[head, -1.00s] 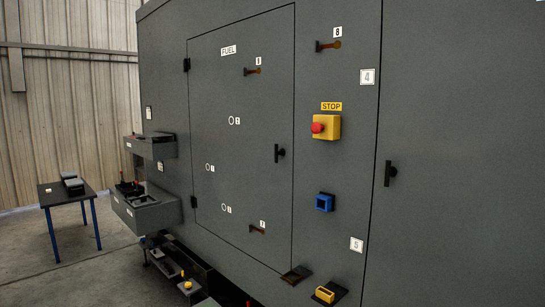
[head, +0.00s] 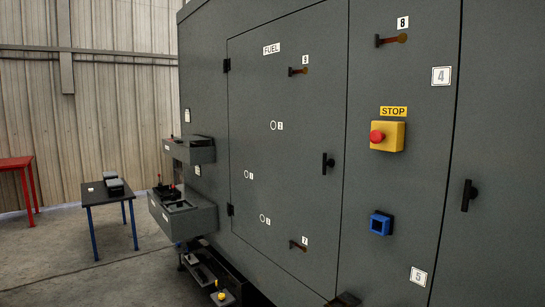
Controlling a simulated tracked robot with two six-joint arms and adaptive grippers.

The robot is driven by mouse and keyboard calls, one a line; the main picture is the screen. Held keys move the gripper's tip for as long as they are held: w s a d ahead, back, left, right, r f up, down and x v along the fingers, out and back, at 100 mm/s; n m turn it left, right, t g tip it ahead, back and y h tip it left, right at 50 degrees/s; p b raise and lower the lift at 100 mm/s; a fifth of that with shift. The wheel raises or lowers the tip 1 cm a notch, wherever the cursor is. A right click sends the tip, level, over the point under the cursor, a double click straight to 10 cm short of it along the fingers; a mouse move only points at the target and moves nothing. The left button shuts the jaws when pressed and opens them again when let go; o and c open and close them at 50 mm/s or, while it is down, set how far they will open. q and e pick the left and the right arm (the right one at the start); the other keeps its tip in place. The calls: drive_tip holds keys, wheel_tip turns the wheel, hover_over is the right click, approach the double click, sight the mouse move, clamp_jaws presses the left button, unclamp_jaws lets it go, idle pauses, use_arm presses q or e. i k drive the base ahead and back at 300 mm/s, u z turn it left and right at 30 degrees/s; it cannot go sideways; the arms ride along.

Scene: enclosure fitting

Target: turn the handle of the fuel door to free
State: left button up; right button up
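The fuel door (head: 300,130) is a grey panel in the enclosure wall, marked with a FUEL label (head: 271,49). It sits flush and closed, with hinges on its left edge. Its handle (head: 326,163) is a small black lever near the right edge of the door, and it looks roughly upright. Neither of my grippers shows in the head view.
A yellow box with a red STOP button (head: 387,136) and a blue square socket (head: 380,224) stick out right of the door. Open drawers (head: 183,213) jut out on the left. A dark table (head: 104,194) and a red table (head: 17,165) stand beyond on the floor.

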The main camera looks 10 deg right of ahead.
sight(325, 162)
drive_tip(key=u, duration=0.4)
drive_tip(key=i, duration=2.1)
drive_tip(key=z, duration=0.7)
drive_tip(key=k, duration=0.9)
drive_tip(key=z, duration=0.2)
drive_tip(key=i, duration=0.9)
drive_tip(key=u, duration=0.05)
